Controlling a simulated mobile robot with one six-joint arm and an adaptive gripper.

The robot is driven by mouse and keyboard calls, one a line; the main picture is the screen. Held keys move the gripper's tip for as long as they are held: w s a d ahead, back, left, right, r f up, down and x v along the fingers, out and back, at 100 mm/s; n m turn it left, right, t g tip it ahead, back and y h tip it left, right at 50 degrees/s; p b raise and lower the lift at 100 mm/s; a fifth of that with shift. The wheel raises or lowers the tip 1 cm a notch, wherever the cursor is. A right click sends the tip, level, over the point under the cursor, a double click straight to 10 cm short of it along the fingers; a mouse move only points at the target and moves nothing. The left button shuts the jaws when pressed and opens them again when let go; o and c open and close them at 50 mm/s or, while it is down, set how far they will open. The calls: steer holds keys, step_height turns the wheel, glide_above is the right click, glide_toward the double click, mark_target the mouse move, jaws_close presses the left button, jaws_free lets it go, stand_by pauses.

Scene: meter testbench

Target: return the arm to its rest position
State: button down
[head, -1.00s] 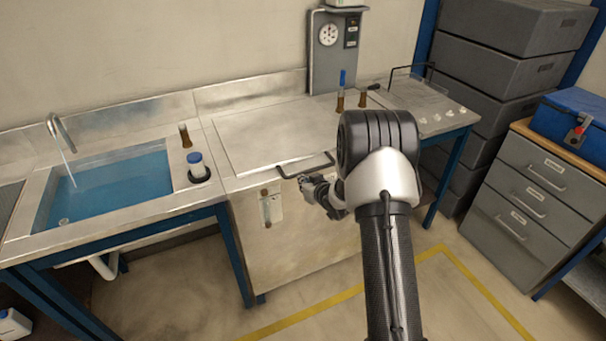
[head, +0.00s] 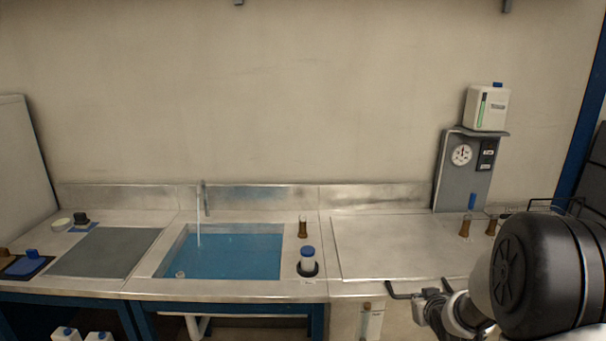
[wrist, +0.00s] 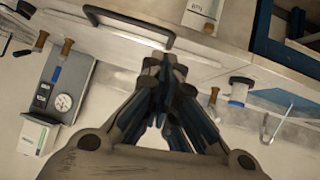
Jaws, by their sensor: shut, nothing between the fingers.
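My arm reaches in at the lower right of the head view, with the large black joint nearest the camera. My gripper (head: 428,306) is small and partly cut off there, close to the dark bar handle (head: 402,292) at the bench front. In the wrist view the fingers of my gripper (wrist: 165,66) are together with nothing between them. The handle also shows in the wrist view (wrist: 130,30), up and left of the fingertips. I cannot tell the exact gap between them.
A sink with blue water (head: 225,255) is left of the flat steel panel (head: 390,248). A white blue-capped bottle (head: 308,262) stands between them. A gauge stand (head: 463,170) carries a white canister (head: 487,108). Brown-based items (head: 465,226) stand before it. The panel top is clear.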

steer(key=s+a+r+g, duration=0.2)
steer(key=s+a+r, duration=0.3)
steer(key=s+r, duration=0.4)
steer(key=s+a+r+g, duration=0.1)
steer(key=s+a, duration=0.2)
steer(key=s, duration=0.6)
steer(key=s+a+r+g+y, duration=0.1)
steer(key=s+a, duration=0.3)
steer(key=s, duration=0.5)
steer(key=s+a+r+g, duration=0.1)
steer(key=s+a+r, duration=0.2)
steer(key=s, duration=0.6)
steer(key=shift+s+a+r+g+y, duration=0.15)
steer(key=shift+a+g+y, duration=0.15)
steer(key=shift+a, duration=0.3)
